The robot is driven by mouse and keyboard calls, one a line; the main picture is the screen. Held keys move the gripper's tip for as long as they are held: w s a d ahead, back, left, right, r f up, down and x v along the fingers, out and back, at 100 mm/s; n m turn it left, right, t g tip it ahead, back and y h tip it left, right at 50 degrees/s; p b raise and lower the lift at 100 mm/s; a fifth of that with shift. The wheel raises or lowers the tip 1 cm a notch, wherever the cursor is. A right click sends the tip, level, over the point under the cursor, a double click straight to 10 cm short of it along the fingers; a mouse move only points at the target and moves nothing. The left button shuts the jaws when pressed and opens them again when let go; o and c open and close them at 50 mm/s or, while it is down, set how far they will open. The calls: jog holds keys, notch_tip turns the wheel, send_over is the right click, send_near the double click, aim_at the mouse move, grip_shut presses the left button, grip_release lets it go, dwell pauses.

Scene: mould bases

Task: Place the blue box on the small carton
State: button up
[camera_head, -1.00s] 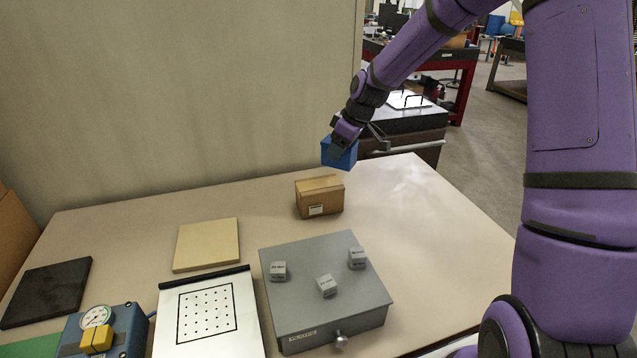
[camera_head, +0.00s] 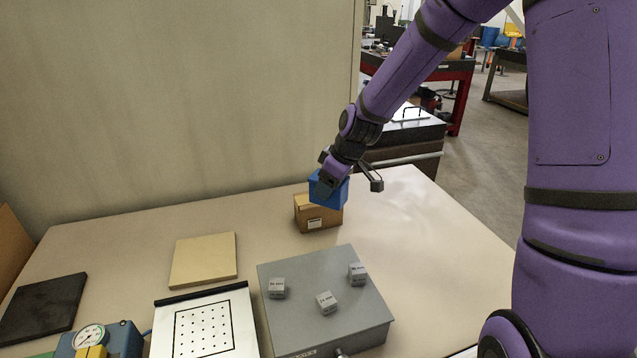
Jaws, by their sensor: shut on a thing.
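The blue box (camera_head: 335,195) is held in my gripper (camera_head: 328,182), whose jaws are shut on it. It is slightly tilted in the picture and overlaps the top of the small carton (camera_head: 317,217). The small carton is brown, with a white label on its front, and stands near the back of the table. The box hides most of the carton's top, so I cannot tell whether the two touch.
A grey metal case (camera_head: 325,316) with several small grey cubes on top stands in front of the carton. A tan plate (camera_head: 204,260), a dotted white board (camera_head: 205,325) and a black plate (camera_head: 42,308) lie to the left. The table (camera_head: 430,235) is clear at right.

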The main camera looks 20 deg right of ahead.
jog(key=w, duration=0.8)
jog(key=shift+w+f, duration=0.3)
jog(key=shift+f, duration=1.85)
jog(key=shift+f, duration=0.15)
jog(key=o, duration=1.1)
jog(key=shift+o, duration=0.2)
